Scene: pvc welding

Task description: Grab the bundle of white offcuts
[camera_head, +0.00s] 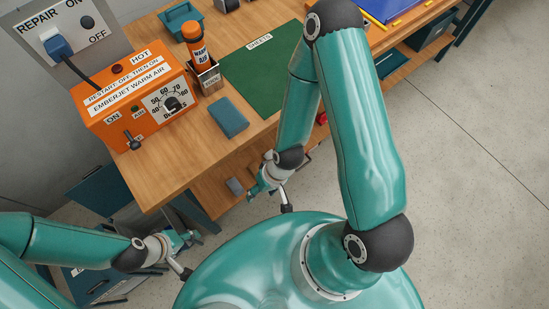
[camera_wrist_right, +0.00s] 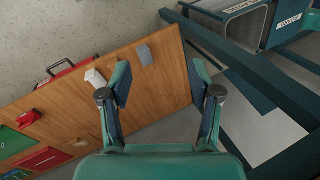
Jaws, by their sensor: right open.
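A small white block (camera_wrist_right: 95,77), which looks like the bundle of white offcuts, lies on the wooden lower shelf (camera_wrist_right: 150,95) in the right wrist view.
A grey block (camera_wrist_right: 145,54) lies near the shelf's end, also visible in the head view (camera_head: 235,186). A red-edged case (camera_wrist_right: 72,68) is behind the white block. Dark bench legs and a bin (camera_wrist_right: 240,18) stand right. The orange welder (camera_head: 138,108) sits on the bench above.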

